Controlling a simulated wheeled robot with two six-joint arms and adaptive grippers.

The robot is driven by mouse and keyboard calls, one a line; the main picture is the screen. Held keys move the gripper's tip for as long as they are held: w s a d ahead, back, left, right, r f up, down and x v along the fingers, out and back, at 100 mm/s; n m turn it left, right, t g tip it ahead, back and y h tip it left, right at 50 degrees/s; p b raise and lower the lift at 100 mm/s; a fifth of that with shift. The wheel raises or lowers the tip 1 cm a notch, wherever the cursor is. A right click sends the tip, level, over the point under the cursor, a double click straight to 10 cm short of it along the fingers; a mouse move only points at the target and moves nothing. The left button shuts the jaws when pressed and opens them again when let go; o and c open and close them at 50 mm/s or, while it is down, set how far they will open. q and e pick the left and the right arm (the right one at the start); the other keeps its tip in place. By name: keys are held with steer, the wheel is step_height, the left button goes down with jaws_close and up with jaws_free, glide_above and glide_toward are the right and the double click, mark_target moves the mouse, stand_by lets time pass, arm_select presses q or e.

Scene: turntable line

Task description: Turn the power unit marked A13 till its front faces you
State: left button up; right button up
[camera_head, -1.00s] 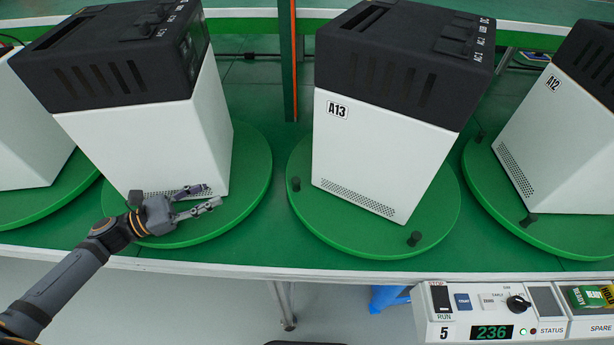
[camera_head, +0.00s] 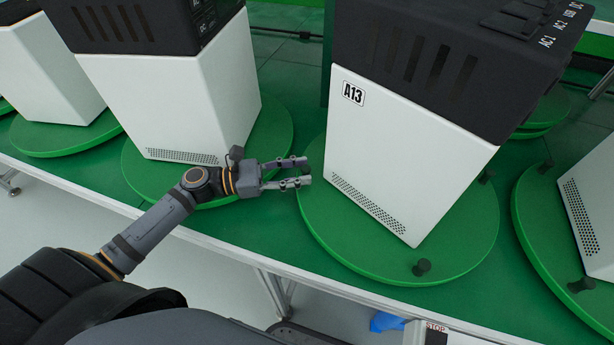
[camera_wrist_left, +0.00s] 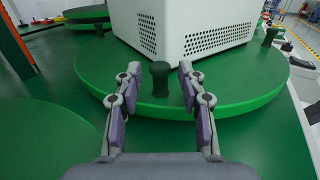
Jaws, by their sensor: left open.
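The power unit marked A13 (camera_head: 400,150) is a white box with a black slotted top, standing on a round green turntable (camera_head: 335,232). Its labelled white side, with a grille low down, faces the lower left; port lettering shows along the top's right edge. My left gripper (camera_head: 300,171) is open at the turntable's left rim. In the left wrist view, its fingertips (camera_wrist_left: 160,72) stand either side of a black peg (camera_wrist_left: 160,80) on the rim; contact cannot be told. My right gripper is not in view.
Other black peg (camera_head: 421,268) stands at the turntable's front rim, another (camera_head: 487,176) at its right. A similar unit (camera_head: 175,100) on its own turntable stands left, behind my left arm. Another unit (camera_head: 590,200) is at the right edge. The green bench (camera_head: 225,222) is bare between turntables.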

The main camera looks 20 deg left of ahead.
arm_select(q)
steer(key=shift+x, duration=0.85)
steer(key=shift+w+d, duration=0.15)
steer(key=shift+d, duration=0.1)
steer(key=c, duration=0.4)
jaws_close()
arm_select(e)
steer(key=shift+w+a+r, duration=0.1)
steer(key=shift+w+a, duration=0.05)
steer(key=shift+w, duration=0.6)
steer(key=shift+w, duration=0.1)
